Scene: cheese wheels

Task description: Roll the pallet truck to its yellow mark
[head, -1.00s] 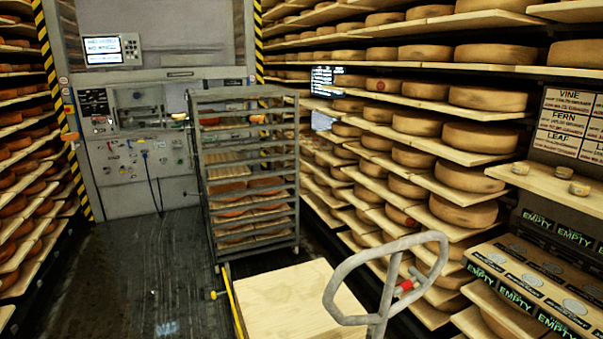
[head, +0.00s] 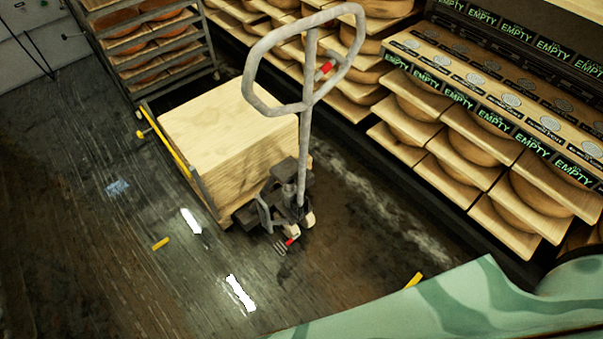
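The pallet truck (head: 290,186) stands on the dark floor, with a grey loop handle (head: 308,107) rising from its column. A red piece shows on the handle and a red pedal near the wheels. Neither of my grippers is in view.
A grey wheeled rack (head: 160,50) with cheese trays stands behind the truck. Cheese shelves (head: 470,150) with EMPTY labels line the right side. A yellow bar (head: 165,140) runs along the boards' left side. Open floor (head: 90,260) lies left and in front. Bright white patches lie there.

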